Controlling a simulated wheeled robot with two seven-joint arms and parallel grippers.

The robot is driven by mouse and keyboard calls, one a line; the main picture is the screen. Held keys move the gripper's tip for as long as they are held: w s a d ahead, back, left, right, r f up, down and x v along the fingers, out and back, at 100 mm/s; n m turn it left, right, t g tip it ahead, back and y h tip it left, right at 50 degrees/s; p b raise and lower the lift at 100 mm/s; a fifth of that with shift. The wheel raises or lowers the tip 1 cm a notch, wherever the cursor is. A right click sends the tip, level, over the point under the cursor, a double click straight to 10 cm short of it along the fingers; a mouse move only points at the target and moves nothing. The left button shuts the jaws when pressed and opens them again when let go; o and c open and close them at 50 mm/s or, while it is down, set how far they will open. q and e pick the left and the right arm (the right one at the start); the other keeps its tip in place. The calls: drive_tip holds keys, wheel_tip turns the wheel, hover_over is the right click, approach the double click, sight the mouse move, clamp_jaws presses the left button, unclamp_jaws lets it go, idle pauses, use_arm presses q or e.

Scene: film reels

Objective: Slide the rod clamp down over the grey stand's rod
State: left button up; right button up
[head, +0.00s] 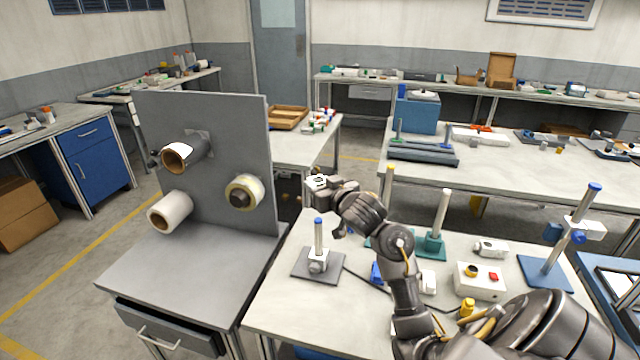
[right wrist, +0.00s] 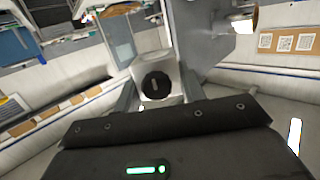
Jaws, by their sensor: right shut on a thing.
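The grey stand (head: 319,267) is on the near table, a flat grey base with an upright rod (head: 318,238) tipped in blue. A white block with a grey knob (head: 317,262) sits low on that rod. My right gripper (head: 322,184) is shut on the rod clamp (head: 316,181), a small white block. In the right wrist view the clamp (right wrist: 172,72) shows a black round knob between the fingers. In the head view the clamp appears above the blue rod tip, with a gap; I cannot tell whether it is lined up in depth. My left gripper is not in view.
A grey panel (head: 240,110) with reels stands left of the table. Right of the grey stand are a green stand (head: 432,245), a white box with buttons (head: 480,281) and a blue stand (head: 545,272) with a clamp on it. A dark cable crosses the table.

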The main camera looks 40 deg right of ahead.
drive_tip(key=shift+f+b, duration=0.95)
drive_tip(key=shift+f, duration=0.65)
drive_tip(key=shift+f, duration=0.1)
drive_tip(key=b, duration=0.3)
hover_over(320, 237)
drive_tip(key=shift+w+f, duration=0.1)
drive_tip(key=shift+f, duration=2.3)
drive_tip(key=shift+f, duration=0.15)
drive_tip(key=shift+d+f+b, duration=0.1)
drive_tip(key=shift+f+b, duration=1.6)
drive_tip(key=shift+f, duration=0.65)
drive_tip(key=shift+f+b, duration=0.85)
drive_tip(key=shift+f, duration=0.55)
drive_tip(key=shift+f+b, duration=0.6)
drive_tip(key=shift+f, duration=0.5)
